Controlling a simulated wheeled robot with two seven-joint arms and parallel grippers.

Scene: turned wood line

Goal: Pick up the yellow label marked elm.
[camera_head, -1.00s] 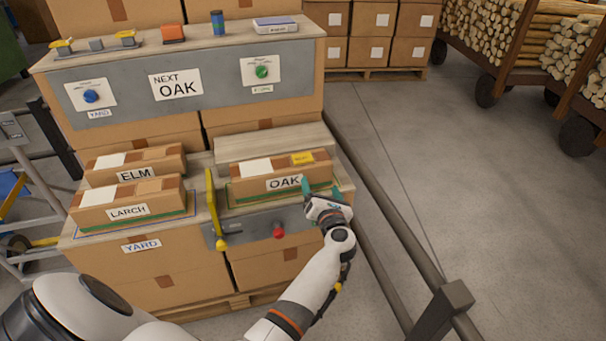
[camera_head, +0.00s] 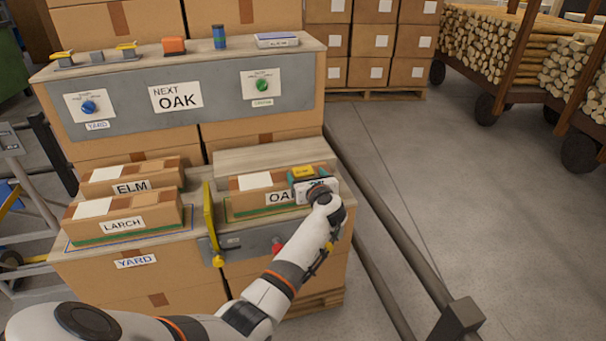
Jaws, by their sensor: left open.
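A small yellow label (camera_head: 302,171) lies on top of the right end of the OAK box (camera_head: 252,203); its print is too small to read. My left gripper (camera_head: 308,173) is over that end of the box, its teal fingers open on either side of the label. The gripper hides part of the label and part of the word OAK. I cannot tell whether the fingers touch the label. My right gripper is not in view.
The ELM box (camera_head: 132,188) and LARCH box (camera_head: 124,224) stand to the left. A yellow upright lever (camera_head: 208,212) rises between them and the OAK box. A rail (camera_head: 385,215) runs along the right.

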